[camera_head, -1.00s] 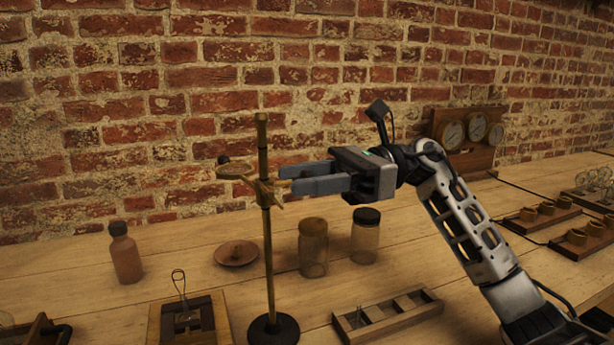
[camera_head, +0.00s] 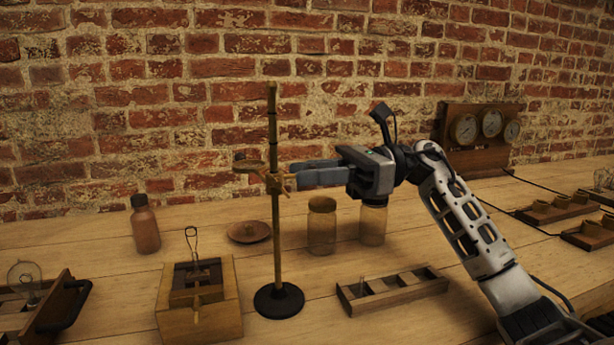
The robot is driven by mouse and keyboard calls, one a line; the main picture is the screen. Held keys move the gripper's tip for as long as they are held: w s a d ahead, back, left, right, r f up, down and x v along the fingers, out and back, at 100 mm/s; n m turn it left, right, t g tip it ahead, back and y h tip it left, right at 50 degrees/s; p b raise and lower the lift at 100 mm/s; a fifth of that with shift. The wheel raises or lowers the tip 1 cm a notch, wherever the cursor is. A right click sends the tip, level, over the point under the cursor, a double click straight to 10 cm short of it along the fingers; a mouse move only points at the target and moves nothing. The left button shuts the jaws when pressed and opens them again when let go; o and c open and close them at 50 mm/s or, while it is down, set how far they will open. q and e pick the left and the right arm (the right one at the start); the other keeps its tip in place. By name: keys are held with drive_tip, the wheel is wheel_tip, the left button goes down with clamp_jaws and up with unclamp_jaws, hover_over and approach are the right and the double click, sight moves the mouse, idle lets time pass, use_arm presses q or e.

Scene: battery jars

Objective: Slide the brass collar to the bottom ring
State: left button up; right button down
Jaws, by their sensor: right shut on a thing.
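The brass collar (camera_head: 275,183) sits around a thin upright rod (camera_head: 277,235), a bit below mid-height, with an arm and small dish reaching out to the left. The rod stands on a round dark base (camera_head: 279,301). A dark ring shows faintly near the rod's top; I cannot make out a ring low on the rod. My right gripper (camera_head: 297,179) comes in level from the right and is shut on the collar's right side, its fingertips hiding part of it. My left gripper is not in view.
A brown bottle (camera_head: 145,225), a round wooden dish (camera_head: 248,232) and two glass jars (camera_head: 321,228) (camera_head: 373,222) stand behind the rod. A wooden box (camera_head: 199,307) is left of the base; a compartment tray (camera_head: 393,291) is right of it. Gauges (camera_head: 478,128) stand at the back right.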

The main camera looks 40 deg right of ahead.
drive_tip(key=shift+f, duration=0.35)
drive_tip(key=c, duration=1.5)
unclamp_jaws()
drive_tip(key=shift+o, duration=0.9)
drive_tip(key=shift+d, duration=0.1)
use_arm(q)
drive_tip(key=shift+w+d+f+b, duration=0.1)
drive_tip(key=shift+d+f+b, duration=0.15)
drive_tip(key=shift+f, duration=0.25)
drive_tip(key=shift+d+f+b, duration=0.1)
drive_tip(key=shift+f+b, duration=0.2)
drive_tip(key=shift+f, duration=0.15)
use_arm(e)
drive_tip(key=v, duration=1.5)
drive_tip(key=shift+d+r, duration=0.15)
drive_tip(key=shift+d, duration=0.25)
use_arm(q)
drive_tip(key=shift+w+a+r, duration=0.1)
use_arm(e)
drive_tip(key=shift+s, duration=0.1)
